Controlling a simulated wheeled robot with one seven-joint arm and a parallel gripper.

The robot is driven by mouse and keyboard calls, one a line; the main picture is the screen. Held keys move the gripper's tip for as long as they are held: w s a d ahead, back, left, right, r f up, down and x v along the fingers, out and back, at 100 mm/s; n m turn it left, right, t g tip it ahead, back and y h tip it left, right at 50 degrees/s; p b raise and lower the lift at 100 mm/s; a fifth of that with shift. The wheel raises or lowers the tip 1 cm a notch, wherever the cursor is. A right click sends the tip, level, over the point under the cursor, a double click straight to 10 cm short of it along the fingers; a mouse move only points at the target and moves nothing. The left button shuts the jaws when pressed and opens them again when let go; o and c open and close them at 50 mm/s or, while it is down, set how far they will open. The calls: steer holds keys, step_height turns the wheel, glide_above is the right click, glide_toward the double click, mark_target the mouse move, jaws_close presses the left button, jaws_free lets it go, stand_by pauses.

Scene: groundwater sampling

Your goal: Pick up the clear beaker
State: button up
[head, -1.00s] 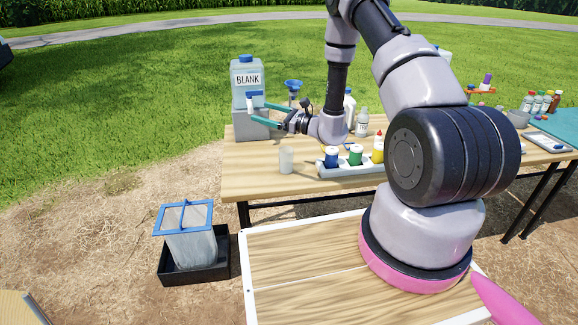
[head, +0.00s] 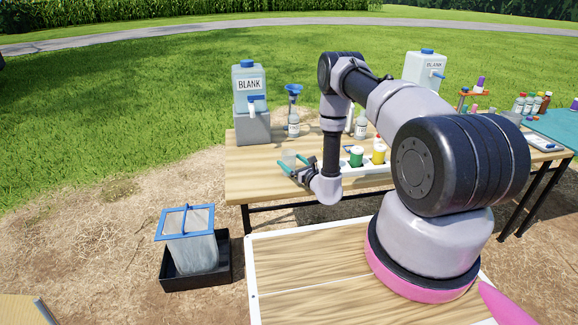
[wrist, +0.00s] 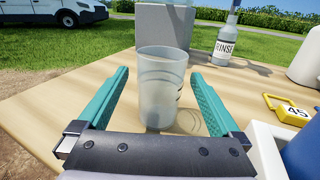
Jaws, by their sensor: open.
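The clear beaker (wrist: 161,85) stands upright on the wooden table in the wrist view, between the two teal fingers of my gripper (wrist: 160,100). The fingers are open, with a gap on each side of the beaker. In the head view the beaker (head: 289,157) shows at the table's front left, and my gripper (head: 292,168) is low around it. The beaker's base shows in the wrist view beyond the dark gripper body.
A BLANK container (head: 249,90) stands on a grey block behind the beaker. A RINSE bottle (wrist: 227,40) stands behind to the right. A white rack (head: 362,169) with colored-capped bottles and a yellow tag marked 45 (wrist: 290,109) are close on the right.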

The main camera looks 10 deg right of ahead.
steer(key=x, duration=0.5)
steer(key=shift+f, duration=0.1)
steer(key=c, duration=1.4)
